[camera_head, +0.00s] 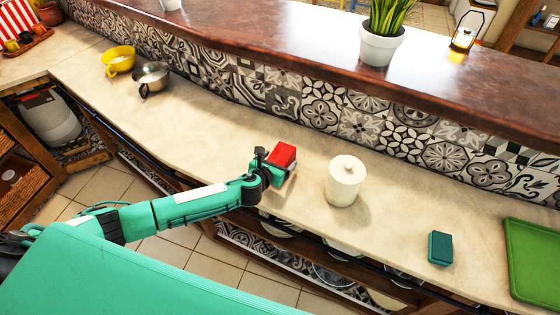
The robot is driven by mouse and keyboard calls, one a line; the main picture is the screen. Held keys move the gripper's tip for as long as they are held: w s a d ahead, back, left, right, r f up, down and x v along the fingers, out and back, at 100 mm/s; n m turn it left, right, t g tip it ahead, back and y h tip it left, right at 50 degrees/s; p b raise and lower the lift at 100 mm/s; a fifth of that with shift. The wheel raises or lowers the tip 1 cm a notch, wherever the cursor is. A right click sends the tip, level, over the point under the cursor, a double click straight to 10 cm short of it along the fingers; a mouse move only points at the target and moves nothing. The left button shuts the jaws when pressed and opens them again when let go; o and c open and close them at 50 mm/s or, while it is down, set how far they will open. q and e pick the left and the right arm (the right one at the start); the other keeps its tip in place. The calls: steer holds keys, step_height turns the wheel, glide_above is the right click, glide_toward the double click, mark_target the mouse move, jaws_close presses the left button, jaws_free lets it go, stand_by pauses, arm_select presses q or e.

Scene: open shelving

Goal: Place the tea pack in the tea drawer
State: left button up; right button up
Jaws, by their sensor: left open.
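My left gripper (278,172) is over the cream counter, at the end of the green arm. It is open, right at a small red box (282,153). I cannot tell whether the box is between the fingers or just behind them. A small dark teal box (440,248) lies on the counter at the right, apart from the gripper. No label is readable, so I cannot tell which box is the tea pack. I cannot make out a tea drawer. My right gripper is not in view.
A white lidded canister (344,181) stands right of the gripper. A green tray (534,262) lies at the right edge. A yellow bowl (119,61) and a metal pot (152,78) stand far left. A raised brown ledge (290,50) runs behind. The counter (215,125) left of the gripper is clear.

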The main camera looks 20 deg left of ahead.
arm_select(q)
steer(key=shift+c, duration=0.5)
steer(key=c, duration=1.1)
